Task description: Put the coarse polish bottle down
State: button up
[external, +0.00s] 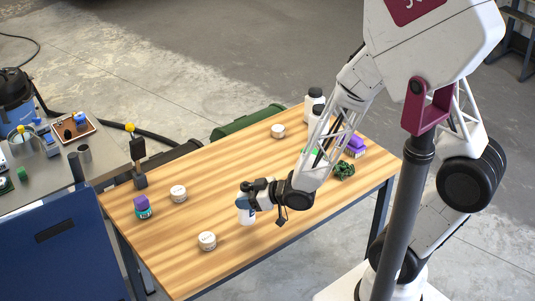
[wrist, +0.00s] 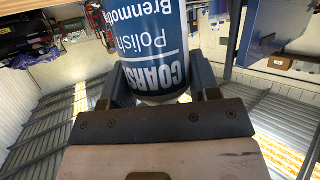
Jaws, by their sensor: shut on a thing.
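The coarse polish bottle (external: 246,211) is white with a blue label, and in the external view it is upright over the near middle of the wooden table. My gripper (external: 250,190) is shut on it near its upper part. In the wrist view the bottle (wrist: 153,45) fills the space between the two fingers (wrist: 158,95), its label reading "COARSE" and "Polish" upside down. My gripper hides part of its top in the external view. I cannot tell whether its base touches the wooden table (external: 240,262).
White tubs (external: 207,241) and (external: 178,194) and a purple-topped jar (external: 142,209) stand left of the bottle. A black stand (external: 138,165) is at the left edge. White bottles (external: 314,100), a green cloth (external: 345,170) and a purple item (external: 355,147) are farther right. Bare wood surrounds the bottle.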

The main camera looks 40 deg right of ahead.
jog(key=shift+s+f, duration=0.1)
jog(key=shift+f, duration=1.55)
jog(key=shift+f, duration=0.1)
jog(key=o, duration=1.1)
jog(key=shift+v, duration=6.05)
